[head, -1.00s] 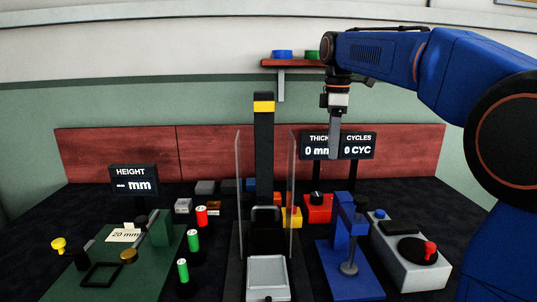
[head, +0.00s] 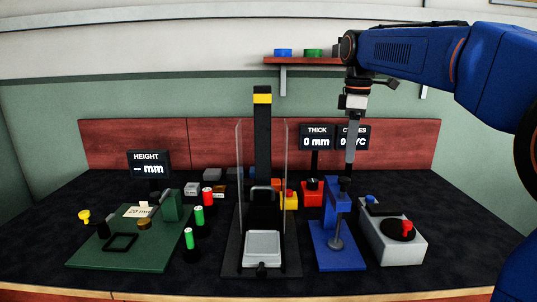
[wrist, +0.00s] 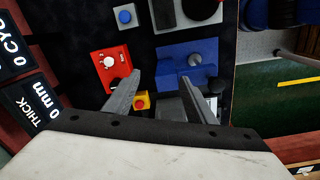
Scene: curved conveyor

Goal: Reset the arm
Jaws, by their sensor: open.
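My gripper (head: 350,165) hangs from my blue arm at the right of the head view, pointing down. It is above the back of the bench, in front of the display marked CYCLES (head: 353,138) and partly covering it. In the wrist view my gripper (wrist: 168,90) shows two grey fingers spread apart with nothing between their tips. Below it in the wrist view are a blue fixture (wrist: 187,60), a red box with a white knob (wrist: 110,68) and a yellow box with a red button (wrist: 141,101).
A clear-walled press (head: 263,135) stands mid-bench. A green plate (head: 120,252) with a gauge and several red and green cylinders (head: 189,238) lie left. A grey box with a red knob (head: 395,245) is at right. A shelf (head: 305,60) holds coloured discs.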

